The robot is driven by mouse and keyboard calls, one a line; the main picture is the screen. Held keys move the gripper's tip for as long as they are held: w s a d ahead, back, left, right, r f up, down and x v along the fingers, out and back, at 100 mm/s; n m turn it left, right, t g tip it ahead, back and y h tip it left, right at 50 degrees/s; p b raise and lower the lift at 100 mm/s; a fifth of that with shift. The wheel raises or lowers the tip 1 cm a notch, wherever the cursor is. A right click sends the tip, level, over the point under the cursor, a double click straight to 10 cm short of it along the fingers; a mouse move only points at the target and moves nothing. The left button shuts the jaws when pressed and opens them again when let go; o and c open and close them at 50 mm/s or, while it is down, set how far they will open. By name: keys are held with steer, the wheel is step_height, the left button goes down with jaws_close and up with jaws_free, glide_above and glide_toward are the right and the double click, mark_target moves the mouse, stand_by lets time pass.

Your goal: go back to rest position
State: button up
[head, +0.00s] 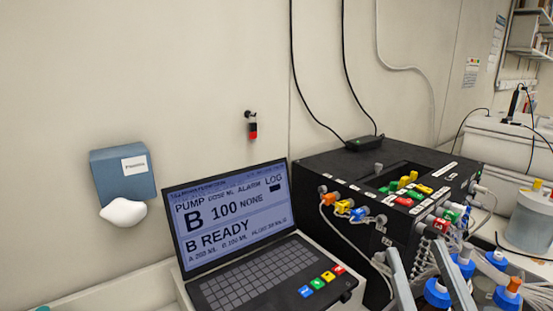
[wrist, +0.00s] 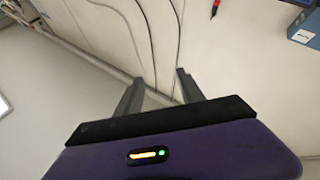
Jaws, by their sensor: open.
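My gripper (head: 415,248) shows at the bottom right of the head view as two grey fingers, spread apart in front of the black pump unit (head: 330,164). In the wrist view the two fingers (wrist: 160,80) are open with nothing between them.
A laptop (head: 235,215) reading "B READY" stands left of the unit. Blue-capped bottles (head: 437,293) crowd the lower right beside the fingers. A blue wall box (head: 124,176) hangs at left. A clear jar (head: 530,222) stands at far right.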

steer(key=s+f+g, duration=0.1)
steer(key=s+f, duration=0.2)
steer(key=f, duration=0.1)
steer(key=s+f+n+g+y, duration=0.1)
steer(key=s+f, duration=0.3)
steer(key=f, duration=0.1)
steer(key=s+f+g+y, duration=0.1)
steer(key=s+f, duration=0.3)
steer(key=shift+a+f, duration=0.15)
steer(key=shift+a, duration=0.15)
steer(key=s+d+f+m+g+h, duration=0.1)
steer(key=s+f+m+g, duration=0.1)
steer(key=s+f, duration=0.4)
steer(key=s+f+m+g+h, duration=0.2)
steer(key=s+f+g, duration=0.2)
steer(key=s+f, duration=0.3)
steer(key=s, duration=0.5)
steer(key=shift+s+d+h, duration=0.25)
steer(key=shift+d+h, duration=0.05)
steer(key=shift+d, duration=0.1)
